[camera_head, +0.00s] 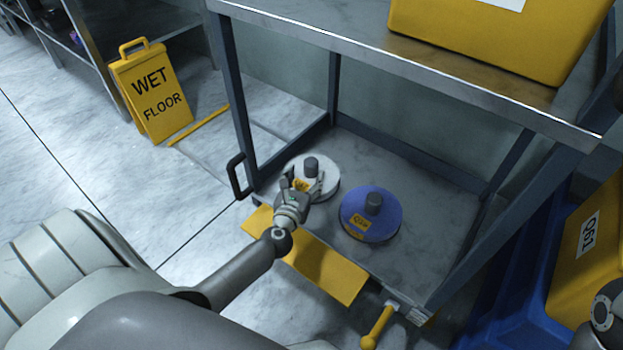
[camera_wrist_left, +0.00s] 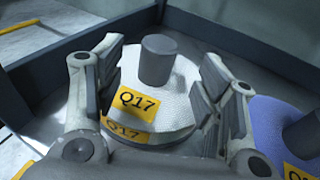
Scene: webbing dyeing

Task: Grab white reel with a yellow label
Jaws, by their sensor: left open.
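The white reel (camera_head: 327,181) lies flat on the lower shelf of a metal cart, with a grey hub standing up from its middle. In the left wrist view the white reel (camera_wrist_left: 180,88) shows yellow labels reading Q17. My left gripper (camera_head: 301,184) is open over the near side of the reel. In the left wrist view its two fingers (camera_wrist_left: 160,105) stand on either side of the reel, with the hub between them and slightly beyond. I cannot tell whether the fingers touch it. A part at the right edge of the head view may be my right arm; its gripper does not show.
A blue-purple reel (camera_head: 384,222) with a yellow label lies just right of the white one. The cart's upper shelf (camera_head: 420,57) and posts stand around and above. A yellow flap (camera_head: 330,270) is at the front edge. A wet floor sign (camera_head: 152,92) stands left.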

